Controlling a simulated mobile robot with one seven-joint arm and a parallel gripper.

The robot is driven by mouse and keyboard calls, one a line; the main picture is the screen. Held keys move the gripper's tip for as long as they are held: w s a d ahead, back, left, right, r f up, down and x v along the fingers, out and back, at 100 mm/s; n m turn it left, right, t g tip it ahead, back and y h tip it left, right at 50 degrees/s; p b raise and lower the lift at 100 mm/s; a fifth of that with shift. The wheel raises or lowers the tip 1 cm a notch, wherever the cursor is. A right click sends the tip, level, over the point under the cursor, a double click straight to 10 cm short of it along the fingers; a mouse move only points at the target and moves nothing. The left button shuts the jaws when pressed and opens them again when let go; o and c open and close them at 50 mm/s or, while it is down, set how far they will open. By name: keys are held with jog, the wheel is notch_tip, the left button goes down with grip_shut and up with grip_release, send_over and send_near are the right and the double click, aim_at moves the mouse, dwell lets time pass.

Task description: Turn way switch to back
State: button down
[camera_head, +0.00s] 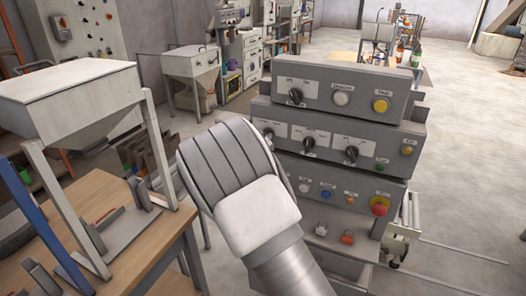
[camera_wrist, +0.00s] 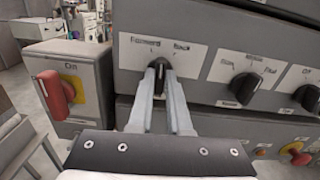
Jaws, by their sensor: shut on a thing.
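The way switch (camera_wrist: 159,67) is a black rotary knob on a white label plate reading "Forward" on the left and "Back" on the right. In the wrist view my gripper (camera_wrist: 160,78) is shut on this knob, one pale finger on each side. The knob looks roughly upright between the two words; its exact pointing is hard to tell, as the fingers cover its sides. In the head view the knob (camera_head: 268,133) shows at the left end of the middle panel row, beside my arm, which hides my fingers.
Two more black knobs (camera_wrist: 243,87) (camera_wrist: 308,98) sit right of the switch. A red handle (camera_wrist: 55,92) on a yellow plate marked "On" stands out at the left. A red mushroom button (camera_head: 379,206) is lower on the console. A wooden table (camera_head: 150,235) stands at left.

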jog(key=m+b, duration=0.6)
jog(key=b, duration=0.4)
jog(key=shift+f+m+b, duration=0.1)
jog(key=shift+m+b, duration=0.3)
jog(key=c, duration=0.9)
grip_release()
jog(key=shift+o, duration=0.2)
jog(key=shift+s, duration=0.15)
jog(key=v, duration=1.7)
jog(key=shift+s, duration=0.15)
